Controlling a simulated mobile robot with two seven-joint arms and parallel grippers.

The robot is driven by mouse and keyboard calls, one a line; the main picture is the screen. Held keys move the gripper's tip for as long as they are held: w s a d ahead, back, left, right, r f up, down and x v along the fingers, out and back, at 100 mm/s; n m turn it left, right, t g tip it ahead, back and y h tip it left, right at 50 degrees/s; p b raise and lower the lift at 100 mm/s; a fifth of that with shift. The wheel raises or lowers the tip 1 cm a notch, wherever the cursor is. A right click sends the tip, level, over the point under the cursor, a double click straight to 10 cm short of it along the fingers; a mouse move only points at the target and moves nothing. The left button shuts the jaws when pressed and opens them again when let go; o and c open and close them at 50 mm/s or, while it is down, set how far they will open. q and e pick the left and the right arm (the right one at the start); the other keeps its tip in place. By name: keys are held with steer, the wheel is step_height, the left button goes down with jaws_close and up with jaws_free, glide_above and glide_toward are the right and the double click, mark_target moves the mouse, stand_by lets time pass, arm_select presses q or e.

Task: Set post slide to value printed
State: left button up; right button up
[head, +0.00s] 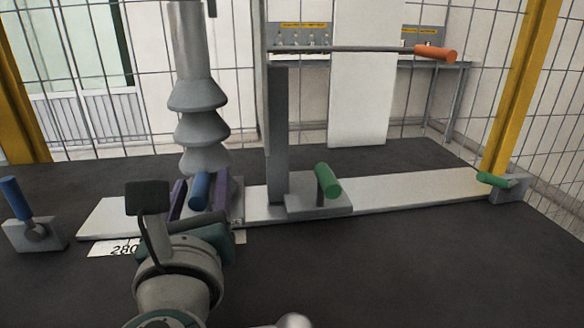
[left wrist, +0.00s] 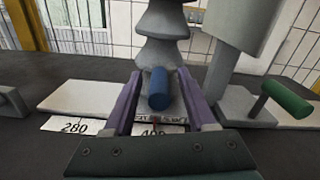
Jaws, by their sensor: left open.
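The ribbed grey post (head: 197,95) stands on a slide base over the long pale rail (head: 415,190). The base carries a blue handle (head: 199,190), which also shows in the left wrist view (left wrist: 158,88). My left gripper (head: 199,186) is open, with one purple finger on each side of the blue handle; I cannot tell whether they touch it. A white label reading 280 (head: 112,249) lies along the rail's near side. In the left wrist view a second label (left wrist: 150,129) sits under the gripper, its number partly hidden. My right gripper is out of view.
A second slide with a green handle (head: 327,181) and upright grey column (head: 278,130) stands to the right. An orange-handled rod (head: 436,53) reaches right from above it. A blue-levered block (head: 35,234) and a green-levered block (head: 510,188) flank the rail. The front table area is clear.

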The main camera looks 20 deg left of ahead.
arm_select(q)
steer(key=shift+w+a, duration=0.3)
steer(key=shift+w, duration=0.1)
steer(key=shift+c, duration=0.4)
steer(key=shift+s, duration=0.1)
jaws_close()
stand_by(0.7)
